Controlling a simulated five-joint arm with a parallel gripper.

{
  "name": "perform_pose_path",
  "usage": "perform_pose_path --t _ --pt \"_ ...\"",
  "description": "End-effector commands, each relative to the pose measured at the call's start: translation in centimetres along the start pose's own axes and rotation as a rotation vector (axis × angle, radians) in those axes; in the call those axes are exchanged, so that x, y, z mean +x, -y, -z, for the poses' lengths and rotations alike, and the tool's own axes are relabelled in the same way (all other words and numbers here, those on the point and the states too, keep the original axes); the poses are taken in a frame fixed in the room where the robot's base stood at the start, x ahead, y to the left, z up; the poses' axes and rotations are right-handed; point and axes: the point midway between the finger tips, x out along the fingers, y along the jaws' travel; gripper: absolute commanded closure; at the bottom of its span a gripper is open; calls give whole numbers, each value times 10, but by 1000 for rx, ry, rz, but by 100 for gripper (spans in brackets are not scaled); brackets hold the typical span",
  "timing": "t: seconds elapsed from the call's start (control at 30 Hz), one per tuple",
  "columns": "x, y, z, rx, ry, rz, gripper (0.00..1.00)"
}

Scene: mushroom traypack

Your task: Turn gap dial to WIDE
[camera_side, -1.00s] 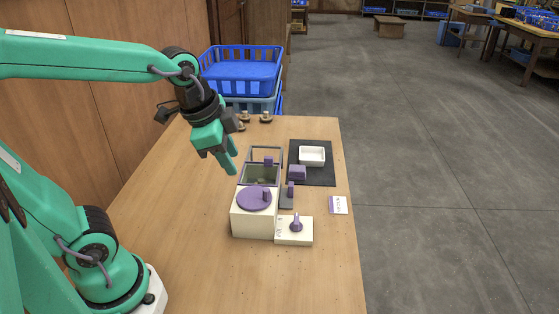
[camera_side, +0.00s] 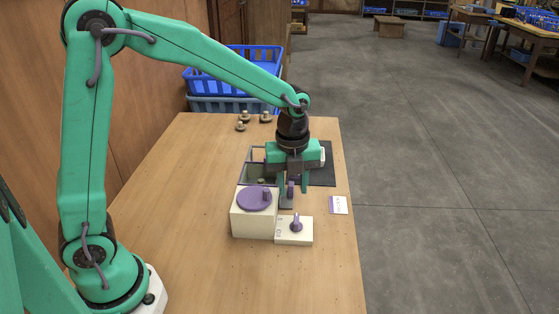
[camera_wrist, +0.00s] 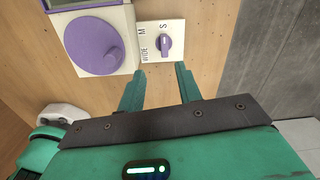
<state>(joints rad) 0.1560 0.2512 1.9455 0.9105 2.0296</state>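The gap dial is a purple knob (camera_side: 296,223) on a low cream box (camera_side: 303,238) at the table's front right. In the wrist view the knob (camera_wrist: 163,43) stands in line with the S mark at the top of its plate. M is to the upper left and WIDE (camera_wrist: 144,54) is to the left. My gripper (camera_side: 293,188) points down beyond the dial in the side view, apart from it. In the wrist view its fingers (camera_wrist: 159,84) are spread with nothing between them, just below the dial box.
A taller cream box (camera_side: 252,222) with a large purple disc (camera_side: 253,198) stands left of the dial. A white card (camera_side: 338,205) lies to the right. Several mushrooms (camera_side: 265,117) stand at the back. Blue crates (camera_side: 235,70) are behind the table.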

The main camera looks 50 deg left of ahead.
Motion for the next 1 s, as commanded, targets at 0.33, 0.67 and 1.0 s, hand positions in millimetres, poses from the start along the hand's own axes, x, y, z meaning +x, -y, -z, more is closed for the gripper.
perform_pose_path --t 0.33,0.67,1.0 --pt "20 12 0 174 -18 -30 65" --pt "30 11 0 171 -20 -32 65" --pt "68 9 1 171 -20 -33 65"
